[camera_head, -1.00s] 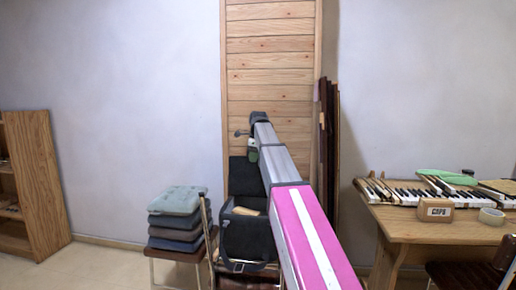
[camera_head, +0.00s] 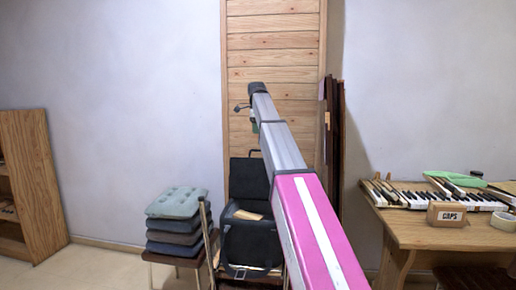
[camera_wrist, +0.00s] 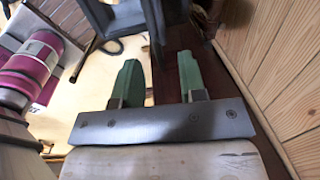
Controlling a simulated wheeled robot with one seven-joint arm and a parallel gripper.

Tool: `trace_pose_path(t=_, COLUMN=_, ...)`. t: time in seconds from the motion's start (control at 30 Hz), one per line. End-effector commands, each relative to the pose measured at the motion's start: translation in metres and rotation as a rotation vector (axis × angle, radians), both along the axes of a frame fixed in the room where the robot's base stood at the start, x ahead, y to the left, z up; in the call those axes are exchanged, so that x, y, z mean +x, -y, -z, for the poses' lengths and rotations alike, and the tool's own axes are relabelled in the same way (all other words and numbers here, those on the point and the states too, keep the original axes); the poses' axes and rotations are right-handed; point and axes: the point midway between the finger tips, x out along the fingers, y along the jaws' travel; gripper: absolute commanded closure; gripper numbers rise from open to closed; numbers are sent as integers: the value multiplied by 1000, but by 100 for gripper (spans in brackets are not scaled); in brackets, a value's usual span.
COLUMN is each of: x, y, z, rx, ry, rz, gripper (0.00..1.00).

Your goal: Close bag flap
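The dark bag (camera_head: 250,245) sits on a chair below my arm. Its flap (camera_head: 247,178) stands upright at the back, against the wooden panel, so the bag is open. A tan item (camera_head: 247,215) shows at its opening. My gripper (camera_wrist: 160,80) has its two green fingers apart with nothing between them. In the head view it is mostly hidden behind my arm, above the flap's top edge. In the wrist view a dark piece (camera_wrist: 115,15), seemingly part of the bag, lies beyond the fingertips. I cannot tell whether anything touches it.
A stack of cushions (camera_head: 176,222) stands left of the bag. A wooden table (camera_head: 435,235) with piano keys, a labelled block (camera_head: 446,214) and tape is at the right. Dark boards (camera_head: 335,140) lean by the wooden panel (camera_head: 275,50). A shelf (camera_head: 35,185) stands far left.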

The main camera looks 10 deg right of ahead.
Motion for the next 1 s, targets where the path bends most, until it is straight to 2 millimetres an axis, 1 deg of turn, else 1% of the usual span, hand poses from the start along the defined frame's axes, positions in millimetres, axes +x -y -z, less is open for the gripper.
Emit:
trace_pose_path(t=0.03, x=-1, y=0, z=10, rx=0, ry=-1, rz=0, gripper=62)
trace_pose_path(t=0.1, x=1, y=1, z=23, rx=0, ry=-3, rz=0, gripper=62)
trace_pose_path(t=0.3, x=4, y=2, z=58, rx=1, ry=-2, rz=1, gripper=62)
trace_pose_path(t=0.5, x=7, y=3, z=82, rx=1, ry=-2, rz=1, gripper=62)
trace_pose_path(t=0.7, x=9, y=3, z=90, rx=1, ry=0, rz=1, gripper=62)
trace_pose_path(t=0.93, x=9, y=3, z=91, rx=1, ry=0, rz=1, gripper=62)
trace_pose_path(t=0.97, x=9, y=3, z=91, rx=1, ry=0, rz=1, gripper=65)
trace_pose_path(t=1.0, x=9, y=3, z=91, rx=1, ry=0, rz=1, gripper=78)
